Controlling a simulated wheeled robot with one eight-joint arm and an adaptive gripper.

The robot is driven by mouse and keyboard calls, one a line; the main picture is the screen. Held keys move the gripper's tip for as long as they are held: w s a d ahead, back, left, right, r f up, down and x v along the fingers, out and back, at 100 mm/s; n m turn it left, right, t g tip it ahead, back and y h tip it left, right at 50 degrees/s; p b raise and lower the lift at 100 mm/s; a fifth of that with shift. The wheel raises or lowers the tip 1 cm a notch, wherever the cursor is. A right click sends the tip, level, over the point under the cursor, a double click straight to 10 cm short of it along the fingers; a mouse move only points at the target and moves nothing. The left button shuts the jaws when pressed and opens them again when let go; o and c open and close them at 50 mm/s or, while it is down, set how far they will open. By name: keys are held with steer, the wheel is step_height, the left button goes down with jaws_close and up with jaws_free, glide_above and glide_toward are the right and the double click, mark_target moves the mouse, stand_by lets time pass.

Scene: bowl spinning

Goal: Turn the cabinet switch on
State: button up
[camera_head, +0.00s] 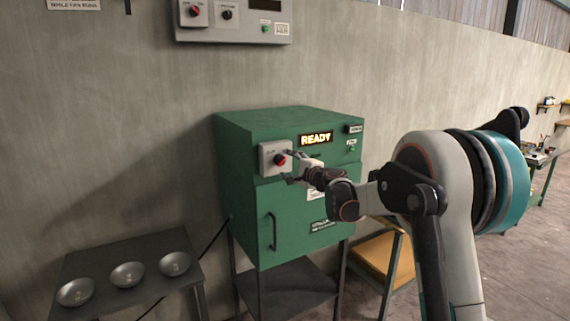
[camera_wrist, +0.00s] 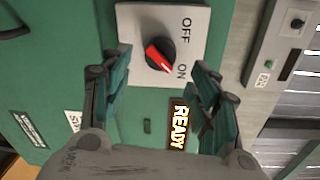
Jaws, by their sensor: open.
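The green cabinet (camera_head: 257,210) stands against the wall. Its switch is a red knob (camera_head: 280,160) on a white plate (camera_head: 268,151) at the upper left of the cabinet front. In the wrist view the red knob (camera_wrist: 159,55) sits on the plate by the words OFF and ON, with its pale-tipped end towards ON. A lit READY display (camera_head: 315,139) is right of the plate. My gripper (camera_head: 288,168) is in front of the knob. In the wrist view its fingers (camera_wrist: 161,80) are spread on both sides of the knob, with gaps visible.
A grey control box (camera_head: 235,34) with red and black knobs hangs on the wall above. A dark table (camera_head: 150,250) with metal bowls (camera_head: 127,274) stands at the left. A wooden-topped stand (camera_head: 383,255) is right of the cabinet. A black handle (camera_head: 271,231) sticks out of the cabinet door.

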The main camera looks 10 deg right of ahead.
steer(key=v, duration=0.7)
steer(key=shift+s+r, duration=0.1)
steer(key=shift+s, duration=0.05)
steer(key=s+a+f+n+g+b, duration=0.3)
steer(key=s+a+n, duration=0.15)
steer(key=s, duration=0.65)
steer(key=s+a+f+n+g+b, duration=0.25)
steer(key=s+a+n, duration=0.2)
steer(key=s, duration=0.65)
steer(key=s+d+f+n+g+h+b, duration=0.1)
steer(key=s+f+n, duration=0.1)
steer(key=s+f, duration=0.3)
steer(key=s+d+f+n+g+h+b, duration=0.1)
steer(key=s+f, duration=0.5)
steer(key=s, duration=0.7)
steer(key=s+d+f+n+g+h+b, duration=0.2)
steer(key=s+f, duration=0.4)
steer(key=s, duration=0.3)
steer(key=d+n+h+b, duration=0.1)
steer(key=n, duration=0.1)
steer(key=shift+s+f+n, duration=0.15)
steer(key=shift+s+n, duration=0.15)
steer(key=shift+n, duration=0.1)
